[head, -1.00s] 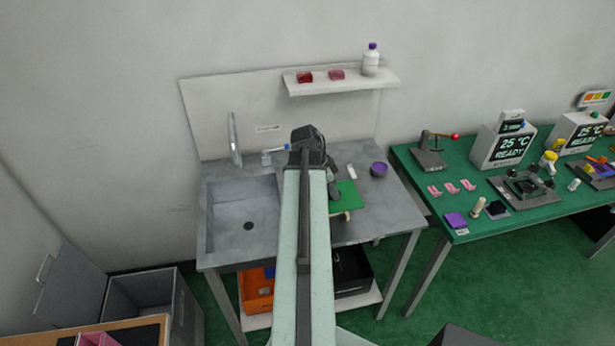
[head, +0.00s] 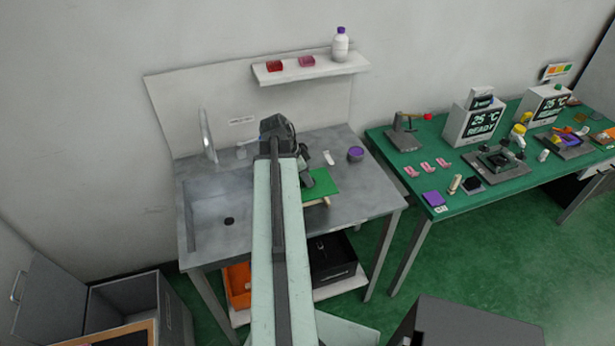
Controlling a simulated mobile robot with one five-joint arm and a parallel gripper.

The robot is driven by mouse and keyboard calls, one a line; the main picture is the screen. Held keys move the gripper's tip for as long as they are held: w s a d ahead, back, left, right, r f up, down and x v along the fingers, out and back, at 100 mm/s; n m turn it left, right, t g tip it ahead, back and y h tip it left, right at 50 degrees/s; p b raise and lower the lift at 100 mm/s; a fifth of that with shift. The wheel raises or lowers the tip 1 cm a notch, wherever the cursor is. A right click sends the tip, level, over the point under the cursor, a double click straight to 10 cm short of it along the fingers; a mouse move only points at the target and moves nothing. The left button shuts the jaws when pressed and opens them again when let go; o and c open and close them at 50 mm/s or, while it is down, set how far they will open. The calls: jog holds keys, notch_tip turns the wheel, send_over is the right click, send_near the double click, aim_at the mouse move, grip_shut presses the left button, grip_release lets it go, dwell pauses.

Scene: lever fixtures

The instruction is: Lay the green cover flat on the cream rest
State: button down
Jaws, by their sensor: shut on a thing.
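The green cover (head: 322,184) is a flat green panel above the right part of the grey sink table, just right of my arm. A cream piece, likely the cream rest (head: 319,202), shows as a short strip along the cover's near edge; the rest of it is hidden under the cover. I cannot tell whether the cover touches it or lies fully flat. My gripper (head: 308,182) is at the cover's left edge, shut on it; the fingertips are partly hidden by my arm.
A purple bowl (head: 355,154) and a small white piece (head: 328,157) lie behind the cover. The sink basin (head: 228,205) is left of my arm. A wall shelf (head: 312,67) holds a bottle. A green bench (head: 400,165) with devices stands to the right.

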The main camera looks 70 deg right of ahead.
notch_tip(320, 180, down, 7)
jog(key=b, duration=0.6)
jog(key=c, duration=1.3)
grip_release()
jog(key=shift+c, duration=0.2)
jog(key=shift+w+r, duration=0.1)
jog(key=shift+r, duration=0.05)
jog(key=p+v, duration=0.7)
jog(key=v, duration=0.1)
jog(key=shift+p, duration=0.3)
